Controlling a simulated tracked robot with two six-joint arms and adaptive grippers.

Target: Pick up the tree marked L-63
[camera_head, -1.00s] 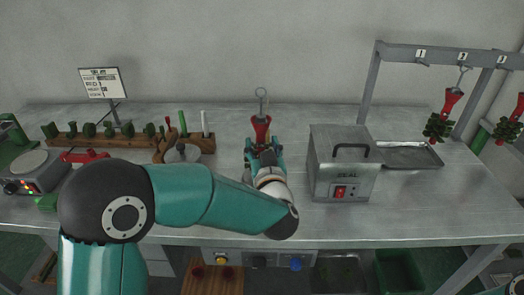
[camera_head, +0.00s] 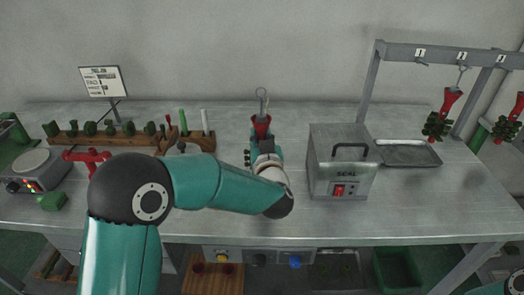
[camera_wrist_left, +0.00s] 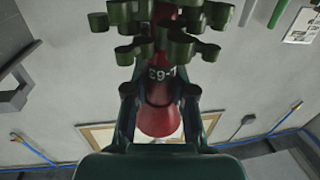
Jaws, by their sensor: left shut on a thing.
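The tree marked L-63 has a red cone-shaped base with a wire hook on top and green wax pieces. In the head view its red part (camera_head: 261,126) stands upright above the middle of the bench. In the left wrist view its red base (camera_wrist_left: 160,95) fills the middle, with the mark L-63 upside down and green pieces above it. My left gripper (camera_head: 262,143) is shut on the tree's red base; its fingers show on both sides of it in the wrist view (camera_wrist_left: 160,108). My arm hides most of the tree's green part in the head view. My right gripper is out of view.
A sealing box (camera_head: 340,165) stands right of the tree, with a metal tray (camera_head: 410,154) beside it. A numbered rail (camera_head: 440,54) at the right holds other red and green trees (camera_head: 440,118). A wooden rack (camera_head: 140,139) with green pieces and a sign (camera_head: 101,82) stand at the left.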

